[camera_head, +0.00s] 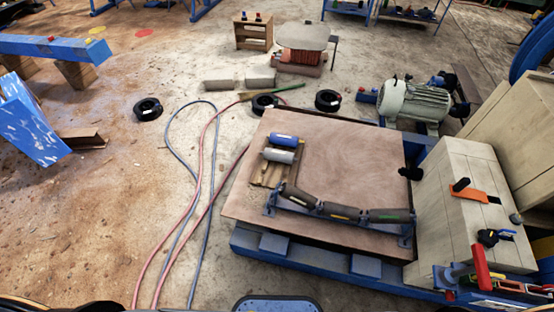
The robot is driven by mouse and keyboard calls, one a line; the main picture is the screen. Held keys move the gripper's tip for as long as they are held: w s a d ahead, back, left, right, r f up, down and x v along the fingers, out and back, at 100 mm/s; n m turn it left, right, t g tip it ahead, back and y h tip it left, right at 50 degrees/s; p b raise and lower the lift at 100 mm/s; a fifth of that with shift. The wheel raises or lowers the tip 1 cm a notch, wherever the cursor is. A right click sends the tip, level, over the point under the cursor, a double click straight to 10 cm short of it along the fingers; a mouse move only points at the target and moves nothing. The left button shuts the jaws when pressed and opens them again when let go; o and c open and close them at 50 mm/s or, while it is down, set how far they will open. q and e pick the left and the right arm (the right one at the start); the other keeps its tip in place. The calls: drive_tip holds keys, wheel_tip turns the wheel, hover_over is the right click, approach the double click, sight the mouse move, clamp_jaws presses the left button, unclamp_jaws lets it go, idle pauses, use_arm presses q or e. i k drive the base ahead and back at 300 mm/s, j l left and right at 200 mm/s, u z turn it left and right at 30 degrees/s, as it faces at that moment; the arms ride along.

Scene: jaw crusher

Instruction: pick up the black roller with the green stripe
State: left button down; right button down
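A roller frame (284,204) lies on the brown board (350,160) and carries three dark rollers end to end. The right dark roller (395,215) has a small mark that looks green. The middle dark roller (343,208) has a yellow mark. The left dark roller (299,195) is tilted, and its mark is too small to tell for sure. Neither of my grippers shows in the head view.
A blue roller (284,139) and a grey roller (278,155) lie on a small wooden pallet (264,174) behind the frame. Light wooden crates (447,215) stand close at the right. Hoses (198,190) cross the floor at left. The board's back right is bare.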

sight(377, 216)
drive_tip(key=z, duration=1.45)
